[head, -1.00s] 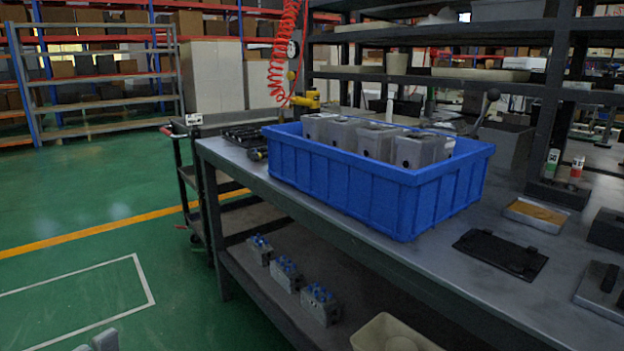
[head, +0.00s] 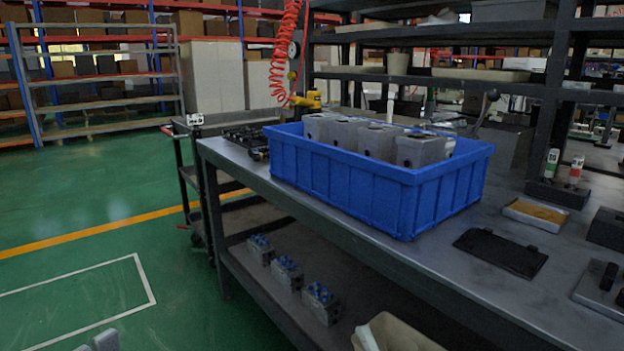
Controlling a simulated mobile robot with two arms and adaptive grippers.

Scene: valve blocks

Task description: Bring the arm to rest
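A pair of grey fingertips (head: 100,342), which look like my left gripper, shows at the bottom left edge over the green floor. Most of that gripper is cut off, and I cannot tell how far its fingers are apart. A small pale grey piece (head: 368,339) shows at the bottom edge, in front of the beige bin (head: 402,336). It may be a fingertip of my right gripper, but too little is seen to tell. No held object is visible.
A blue crate (head: 340,187) with several grey valve blocks (head: 415,150) stands on the workbench (head: 395,262). Several blocks with blue fittings (head: 288,272) sit on the lower shelf. A black plate (head: 500,253) lies right of the crate. The floor at left is clear.

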